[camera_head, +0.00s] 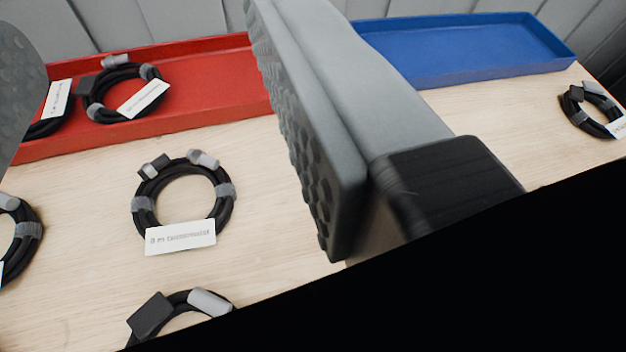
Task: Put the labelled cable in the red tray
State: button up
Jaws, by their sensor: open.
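A coiled black cable (224,203) with grey ties and a white label lies on the wooden table at the centre left. The red tray (210,85) stands behind it. Inside the tray's left part lie a labelled coil (97,104) and, partly hidden, another labelled coil (45,127). My gripper (170,160) is open; one large padded finger fills the middle of the picture and the other shows only at the left edge. Nothing is seen between the fingers being gripped; the centre-left coil appears in the gap, and I cannot tell its height below them.
A blue tray (480,72) stands at the back right and looks empty where visible. Other coils lie at the left edge (28,230), bottom (185,296) and far right (573,113). Grey panels rise behind the trays. A black area hides the lower right.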

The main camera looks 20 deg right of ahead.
jog(key=shift+t, duration=0.7)
jog(key=shift+s+d, duration=0.15)
jog(key=shift+s, duration=0.9)
jog(key=shift+s+d, duration=0.1)
jog(key=shift+s, duration=0.9)
